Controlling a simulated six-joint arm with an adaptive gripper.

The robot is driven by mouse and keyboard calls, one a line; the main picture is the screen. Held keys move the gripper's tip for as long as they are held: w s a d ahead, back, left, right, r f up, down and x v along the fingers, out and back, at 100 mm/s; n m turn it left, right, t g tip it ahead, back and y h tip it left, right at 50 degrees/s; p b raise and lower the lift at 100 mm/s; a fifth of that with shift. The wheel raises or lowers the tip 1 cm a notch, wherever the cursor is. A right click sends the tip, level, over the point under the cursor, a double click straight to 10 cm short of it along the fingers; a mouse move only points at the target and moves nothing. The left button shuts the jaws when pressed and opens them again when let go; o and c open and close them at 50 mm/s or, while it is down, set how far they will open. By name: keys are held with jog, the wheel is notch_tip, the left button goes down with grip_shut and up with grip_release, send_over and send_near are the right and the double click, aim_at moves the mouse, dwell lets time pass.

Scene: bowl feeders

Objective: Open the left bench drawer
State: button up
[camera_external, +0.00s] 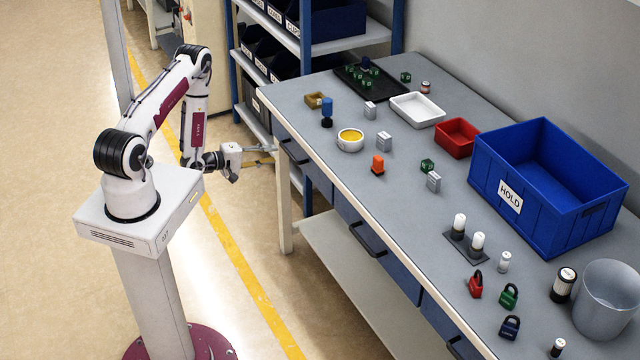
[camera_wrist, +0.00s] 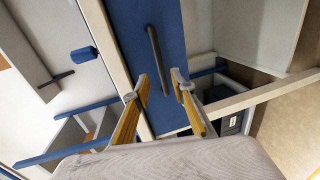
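The left bench drawer (camera_external: 312,171) is the blue front at the far end of the bench's front side, and it looks closed and flush. Its dark bar handle (camera_external: 294,152) sticks out from it. In the wrist view the blue drawer front (camera_wrist: 125,35) fills the upper middle, with the dark handle (camera_wrist: 157,62) running upright. My gripper (camera_external: 262,160) is open and empty, in front of the drawer front and close to the handle. In the wrist view its two yellow-padded fingers (camera_wrist: 160,85) stand either side of the handle's lower end, apart from it. The remaining gap in depth is hard to tell.
Other blue drawers with dark handles (camera_external: 369,240) run along the bench front. The bench top (camera_external: 330,205) carries small parts, trays and a blue bin (camera_external: 545,190). A bench leg (camera_external: 284,210) and a blue-post shelf rack (camera_external: 300,75) stand near my gripper. Open floor lies before the bench.

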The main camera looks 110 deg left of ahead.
aim_at(287, 153)
dwell(0.5)
jog(key=shift+x, duration=3.9)
grip_shut()
